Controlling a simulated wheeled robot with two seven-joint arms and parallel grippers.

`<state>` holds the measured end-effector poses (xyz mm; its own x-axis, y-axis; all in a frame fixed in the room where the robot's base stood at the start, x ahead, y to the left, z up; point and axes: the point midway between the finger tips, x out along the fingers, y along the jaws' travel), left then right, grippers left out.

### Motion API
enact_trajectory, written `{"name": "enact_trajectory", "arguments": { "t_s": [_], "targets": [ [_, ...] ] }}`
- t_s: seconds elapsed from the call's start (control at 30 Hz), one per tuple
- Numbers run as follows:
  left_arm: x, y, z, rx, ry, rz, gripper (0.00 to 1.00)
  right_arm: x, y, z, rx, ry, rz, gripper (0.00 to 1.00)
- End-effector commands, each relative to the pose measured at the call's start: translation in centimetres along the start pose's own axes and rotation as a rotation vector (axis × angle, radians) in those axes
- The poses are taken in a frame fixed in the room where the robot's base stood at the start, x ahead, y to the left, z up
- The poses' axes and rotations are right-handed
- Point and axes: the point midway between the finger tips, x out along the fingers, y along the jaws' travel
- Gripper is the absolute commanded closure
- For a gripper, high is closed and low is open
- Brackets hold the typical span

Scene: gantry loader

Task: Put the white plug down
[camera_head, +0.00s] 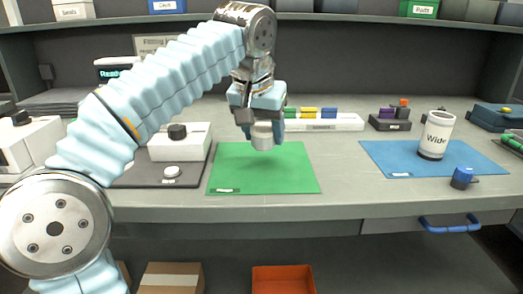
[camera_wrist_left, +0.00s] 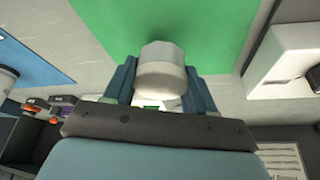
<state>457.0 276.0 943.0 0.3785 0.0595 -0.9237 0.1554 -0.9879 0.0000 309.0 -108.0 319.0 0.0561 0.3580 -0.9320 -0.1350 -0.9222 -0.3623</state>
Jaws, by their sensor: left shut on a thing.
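My left gripper (camera_head: 262,130) is shut on the white plug (camera_head: 263,136), a short pale cylinder. It holds the plug above the back part of the green mat (camera_head: 250,178). In the left wrist view the plug (camera_wrist_left: 160,68) sits between the two blue fingers of the gripper (camera_wrist_left: 160,85), with the green mat (camera_wrist_left: 205,25) beyond it. The plug appears to be clear of the mat, though the exact height is hard to tell. My right gripper is not in view.
A blue mat (camera_head: 385,155) on the right bears a white "Wide" cup (camera_head: 436,135). A small blue piece (camera_head: 462,178) lies near the front edge. A dark mat (camera_head: 135,181) with a white box (camera_head: 180,146) is on the left. A long white rack (camera_head: 345,122) stands behind.

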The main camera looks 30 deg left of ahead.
Motion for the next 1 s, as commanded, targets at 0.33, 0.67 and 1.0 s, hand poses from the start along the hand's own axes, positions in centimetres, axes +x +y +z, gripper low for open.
{"name": "enact_trajectory", "arguments": {
  "t_s": [0.33,0.67,1.0],
  "targets": [
    [3.8,-0.6,1.1,-0.002,0.000,0.000,0.86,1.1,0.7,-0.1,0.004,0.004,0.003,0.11],
    [4.2,-0.6,1.2,-0.001,0.000,0.000,0.86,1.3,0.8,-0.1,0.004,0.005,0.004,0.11],
    [4.0,-0.6,1.2,-0.001,-0.001,0.000,0.19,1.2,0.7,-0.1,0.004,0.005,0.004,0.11]
  ]
}}
